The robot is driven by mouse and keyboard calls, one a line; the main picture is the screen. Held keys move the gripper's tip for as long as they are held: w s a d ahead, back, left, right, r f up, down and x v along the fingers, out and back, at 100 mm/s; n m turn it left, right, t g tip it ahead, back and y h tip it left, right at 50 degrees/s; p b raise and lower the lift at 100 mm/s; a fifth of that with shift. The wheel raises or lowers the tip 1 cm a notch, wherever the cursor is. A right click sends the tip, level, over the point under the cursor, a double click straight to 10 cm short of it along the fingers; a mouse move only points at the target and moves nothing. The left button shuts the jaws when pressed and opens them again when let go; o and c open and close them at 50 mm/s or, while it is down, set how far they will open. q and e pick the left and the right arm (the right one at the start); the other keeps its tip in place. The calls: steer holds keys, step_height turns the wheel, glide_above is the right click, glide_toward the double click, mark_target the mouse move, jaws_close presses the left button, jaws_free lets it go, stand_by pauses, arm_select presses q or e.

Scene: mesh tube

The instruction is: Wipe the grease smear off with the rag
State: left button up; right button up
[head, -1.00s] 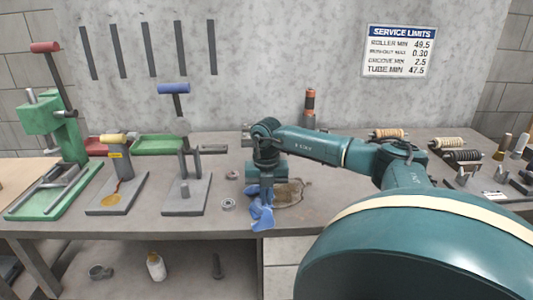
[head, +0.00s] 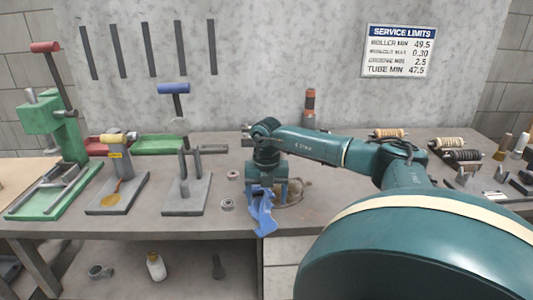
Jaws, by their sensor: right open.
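The blue rag (head: 263,218) lies crumpled near the bench's front edge, its upper part under my right gripper. My right gripper (head: 267,195) points down with its fingers apart, right at the rag; whether they touch it is hard to tell. An orange-brown smear (head: 117,193) shows on the grey base of the yellow-handled press (head: 115,165), at the left of the bench. A brownish rounded thing (head: 298,190) shows partly behind my right gripper; I cannot tell what it is. My left gripper is not in view.
A blue-handled press (head: 183,190) stands between the smear and my right gripper. A green press (head: 55,130) stands far left. Small rings (head: 227,204) lie left of the rag. Rollers (head: 462,155) and small parts are at the right.

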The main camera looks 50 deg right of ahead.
steer(key=shift+f, duration=0.25)
steer(key=shift+f+b, duration=0.7)
steer(key=shift+f, duration=0.5)
steer(key=shift+r, duration=0.15)
steer(key=shift+c, duration=1.3)
steer(key=c, duration=1.3)
steer(key=shift+r, duration=0.1)
jaws_close()
